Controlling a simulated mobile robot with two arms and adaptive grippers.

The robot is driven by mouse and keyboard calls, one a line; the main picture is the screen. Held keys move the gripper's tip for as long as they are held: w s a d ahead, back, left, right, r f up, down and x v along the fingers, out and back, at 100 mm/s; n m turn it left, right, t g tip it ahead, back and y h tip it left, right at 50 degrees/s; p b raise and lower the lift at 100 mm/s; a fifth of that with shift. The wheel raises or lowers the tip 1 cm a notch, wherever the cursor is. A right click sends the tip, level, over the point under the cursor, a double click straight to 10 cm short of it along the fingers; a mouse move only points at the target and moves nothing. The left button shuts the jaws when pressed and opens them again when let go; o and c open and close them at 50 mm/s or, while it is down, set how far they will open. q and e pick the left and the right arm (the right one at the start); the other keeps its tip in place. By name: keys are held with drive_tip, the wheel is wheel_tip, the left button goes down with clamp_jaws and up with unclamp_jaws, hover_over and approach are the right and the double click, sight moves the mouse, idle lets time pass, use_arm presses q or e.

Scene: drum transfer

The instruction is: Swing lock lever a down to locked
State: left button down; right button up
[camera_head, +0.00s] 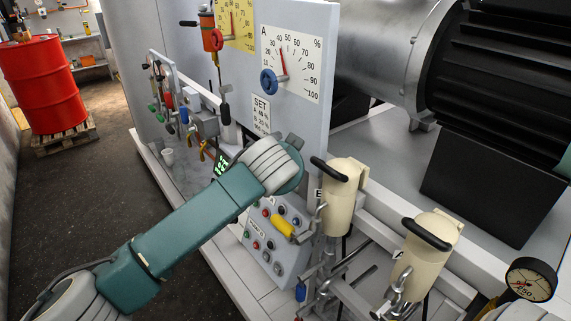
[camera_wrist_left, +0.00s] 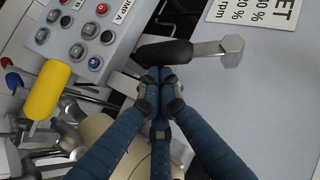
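A lever with a black grip (camera_wrist_left: 163,53) and a metal shank ending in a grey hexagonal hub (camera_wrist_left: 232,50) lies nearly level in the left wrist view, against the grey panel (camera_wrist_left: 255,105). I see no letter on it, so I cannot tell for sure that it is lock lever a. My left gripper (camera_wrist_left: 160,78) has its blue fingers drawn together, tips at the lower edge of the black grip. Nothing shows between them, and I cannot tell whether they touch the grip. My right gripper is not in view.
The pump A button box (camera_wrist_left: 85,30) and a yellow handle (camera_wrist_left: 48,88) sit close to the left of the fingers. In the head view, cream cylinders (camera_head: 340,200) (camera_head: 428,255) with black handles stand right of my arm. The dial A board (camera_head: 291,62) rises above it.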

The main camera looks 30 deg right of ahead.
use_arm(q)
drive_tip(key=shift+w+a+f+m+t+b, duration=0.15)
drive_tip(key=shift+w+f+t+b, duration=0.15)
drive_tip(key=shift+w+f, duration=0.25)
drive_tip(key=shift+w+a+f+m+t+b, duration=0.1)
drive_tip(key=shift+w+f+m+t+b, duration=0.15)
drive_tip(key=shift+w+f, duration=0.2)
